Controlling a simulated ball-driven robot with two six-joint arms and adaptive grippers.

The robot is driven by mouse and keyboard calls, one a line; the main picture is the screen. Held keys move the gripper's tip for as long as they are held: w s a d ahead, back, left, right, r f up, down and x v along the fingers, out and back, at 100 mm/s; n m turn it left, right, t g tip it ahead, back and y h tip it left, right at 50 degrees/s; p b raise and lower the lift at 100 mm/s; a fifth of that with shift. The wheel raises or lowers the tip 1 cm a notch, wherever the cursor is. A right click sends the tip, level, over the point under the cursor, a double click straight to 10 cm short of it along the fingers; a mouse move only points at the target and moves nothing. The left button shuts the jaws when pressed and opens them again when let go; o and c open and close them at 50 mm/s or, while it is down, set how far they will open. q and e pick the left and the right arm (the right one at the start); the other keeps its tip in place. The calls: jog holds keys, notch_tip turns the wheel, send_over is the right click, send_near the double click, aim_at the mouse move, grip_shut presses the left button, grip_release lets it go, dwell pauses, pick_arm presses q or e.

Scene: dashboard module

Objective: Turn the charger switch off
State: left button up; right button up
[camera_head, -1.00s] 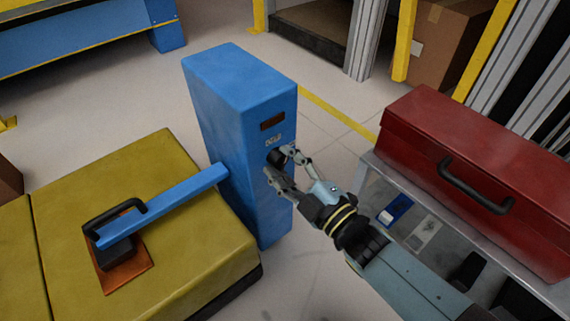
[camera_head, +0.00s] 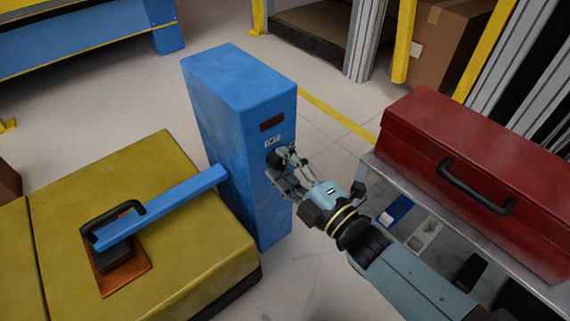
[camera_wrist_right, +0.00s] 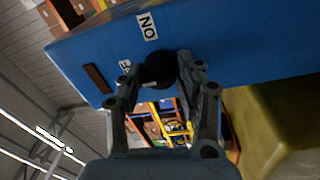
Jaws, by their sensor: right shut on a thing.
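The blue charger box (camera_head: 230,130) stands upright left of my right arm. Its narrow side face carries a dark round switch knob (camera_head: 275,158), below a small white label (camera_head: 272,141). In the right wrist view, the knob (camera_wrist_right: 160,68) sits between my fingertips. An "ON" label (camera_wrist_right: 147,26) is beside it, and another label (camera_wrist_right: 125,67) is mostly hidden by a finger. My right gripper (camera_head: 279,168) is shut on the knob, its fingers on either side; it also shows in the right wrist view (camera_wrist_right: 160,80). My left gripper is out of view.
A blue arm (camera_head: 170,205) runs from the charger to a black handle (camera_head: 115,220) on the yellow block (camera_head: 190,250). A red toolbox (camera_head: 480,170) stands on a grey cart (camera_head: 375,170) close to my right arm. Open floor (camera_head: 300,290) lies below the charger.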

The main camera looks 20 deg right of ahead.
jog(key=shift+f, duration=0.1)
jog(key=o, duration=1.1)
jog(key=shift+o, duration=0.2)
jog(key=v, duration=1.2)
